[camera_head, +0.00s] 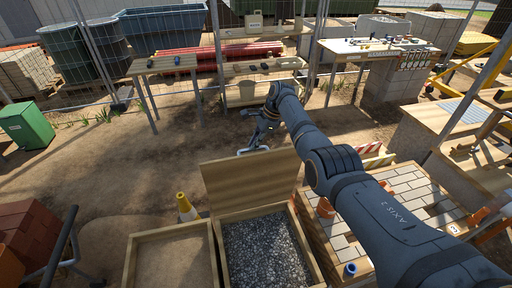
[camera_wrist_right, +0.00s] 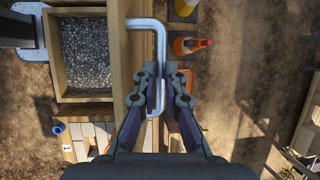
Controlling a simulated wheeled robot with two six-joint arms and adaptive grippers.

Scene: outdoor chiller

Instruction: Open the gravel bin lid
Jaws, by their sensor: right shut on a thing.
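The gravel bin (camera_head: 298,232) is a wooden box of grey gravel (camera_head: 262,250) at the bottom middle of the head view. Its wooden lid (camera_head: 250,178) stands raised at the back edge, and the gravel lies uncovered. In the right wrist view the lid (camera_wrist_right: 120,62) shows nearly edge-on beside the gravel (camera_wrist_right: 86,54). A bent metal handle (camera_wrist_right: 148,24) is on the lid's outer face. My right gripper (camera_head: 258,140) is behind the lid. In the wrist view the right gripper's fingers (camera_wrist_right: 162,90) are shut on the handle bar. My left gripper is not in view.
A second wooden box (camera_head: 172,258) adjoins the bin on the left. A traffic cone (camera_head: 186,206) stands behind it; cones (camera_wrist_right: 188,45) also show beside the handle. Pavers (camera_head: 415,190) lie to the right. Open dirt lies behind the lid, before the work tables (camera_head: 262,68).

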